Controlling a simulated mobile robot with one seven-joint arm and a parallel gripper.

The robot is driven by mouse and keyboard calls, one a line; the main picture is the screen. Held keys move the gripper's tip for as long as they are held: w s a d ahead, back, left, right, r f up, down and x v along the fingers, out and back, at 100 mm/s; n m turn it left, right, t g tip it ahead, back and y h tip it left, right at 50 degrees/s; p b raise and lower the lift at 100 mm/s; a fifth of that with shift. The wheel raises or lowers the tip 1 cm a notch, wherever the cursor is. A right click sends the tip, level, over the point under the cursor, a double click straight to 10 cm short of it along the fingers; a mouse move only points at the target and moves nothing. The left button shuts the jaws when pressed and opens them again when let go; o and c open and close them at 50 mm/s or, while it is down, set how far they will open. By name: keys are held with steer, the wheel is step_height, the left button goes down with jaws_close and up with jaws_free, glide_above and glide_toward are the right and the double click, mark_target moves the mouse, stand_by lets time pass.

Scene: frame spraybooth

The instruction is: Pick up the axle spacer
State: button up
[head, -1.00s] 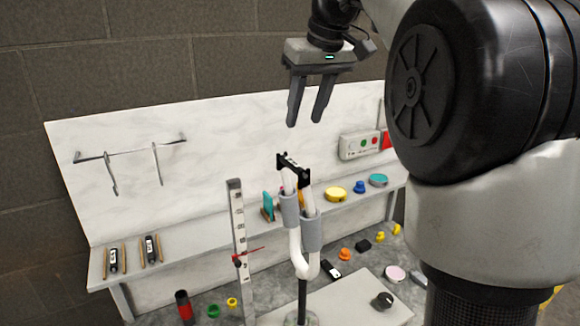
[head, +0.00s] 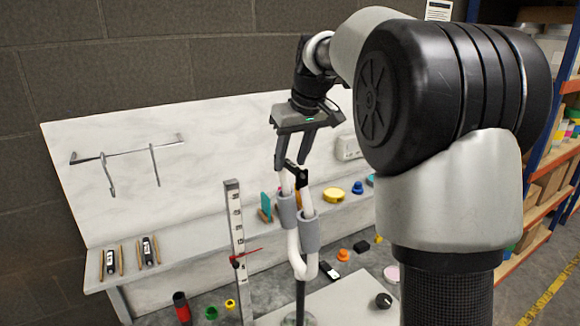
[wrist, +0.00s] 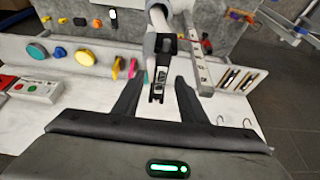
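The axle spacer appears to be the small black bracket-like piece (head: 301,178) across the top of the white bicycle fork (head: 294,240), which stands upright with grey sleeves on its two legs. In the wrist view the black piece (wrist: 157,88) lies between my two fingers, with the fork behind it. My gripper (head: 293,163) is open, pointing down with its fingertips at or just above the piece. It also shows open in the wrist view (wrist: 159,80). One finger partly hides the piece in the head view, and I cannot tell whether they touch.
An upright ruler-like post (head: 236,235) with a red pointer stands left of the fork. The white shelf (head: 190,262) behind holds a yellow disc (head: 333,195), a blue knob (head: 357,187) and a teal piece (head: 266,205). Hooks (head: 125,155) hang on the back panel.

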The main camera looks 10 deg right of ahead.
steer(key=shift+f, duration=0.35)
stand_by(0.4)
steer(key=shift+c, duration=0.4)
jaws_close()
